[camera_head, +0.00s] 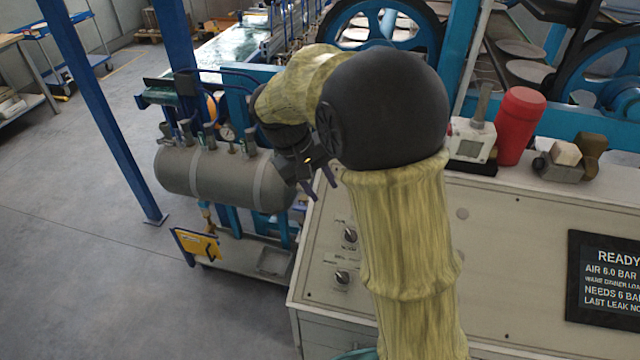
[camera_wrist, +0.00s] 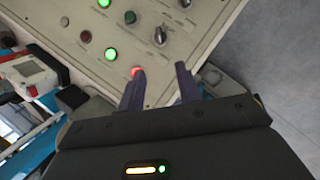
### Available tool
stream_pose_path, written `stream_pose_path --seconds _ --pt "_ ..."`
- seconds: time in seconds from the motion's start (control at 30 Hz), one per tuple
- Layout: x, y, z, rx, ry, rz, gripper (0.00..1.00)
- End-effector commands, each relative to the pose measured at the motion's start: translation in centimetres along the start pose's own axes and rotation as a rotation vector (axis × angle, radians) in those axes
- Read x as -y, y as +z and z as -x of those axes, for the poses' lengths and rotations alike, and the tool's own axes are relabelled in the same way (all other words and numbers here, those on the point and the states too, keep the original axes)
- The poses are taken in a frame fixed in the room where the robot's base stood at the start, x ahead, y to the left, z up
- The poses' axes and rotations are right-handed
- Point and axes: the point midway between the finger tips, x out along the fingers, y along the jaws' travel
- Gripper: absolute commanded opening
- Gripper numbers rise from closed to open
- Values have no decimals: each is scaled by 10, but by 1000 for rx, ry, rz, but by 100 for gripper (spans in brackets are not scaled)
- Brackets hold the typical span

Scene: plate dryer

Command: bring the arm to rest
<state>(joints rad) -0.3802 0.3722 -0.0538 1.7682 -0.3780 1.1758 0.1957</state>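My arm, in a yellowish sleeve with a dark round joint, rises from the bottom of the head view and bends over to the left. My gripper (camera_head: 320,180) hangs at the left end of the arm, beside the corner of a pale control panel (camera_head: 500,235) and in front of a grey tank (camera_head: 205,178). In the wrist view my gripper (camera_wrist: 160,72) has its two dark fingers apart, with nothing between them but the panel (camera_wrist: 160,85) behind. A lit red button (camera_wrist: 137,71) appears at the tip of one finger; I cannot tell the gap to the panel.
Lit green buttons (camera_wrist: 110,54) and dark knobs (camera_wrist: 160,36) sit on the panel. A red cylinder (camera_head: 520,125) and a small white gauge box (camera_head: 470,142) stand along its back edge. A blue post (camera_head: 100,110) stands at left; the grey floor (camera_head: 75,250) around it is mostly clear.

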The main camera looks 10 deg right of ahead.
Motion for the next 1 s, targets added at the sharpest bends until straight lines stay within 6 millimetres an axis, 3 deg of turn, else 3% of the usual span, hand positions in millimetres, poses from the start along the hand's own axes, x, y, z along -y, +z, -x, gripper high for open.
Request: stream_pose_path --seconds 0.27,0.43,0.8,1.0 --pt "0 1 -1 0 -2 -1 35" --pt "-3 14 -13 -20 -53 -16 35" --pt "0 94 -70 -180 -289 -185 35" --pt "4 135 -92 -273 -345 -311 35"
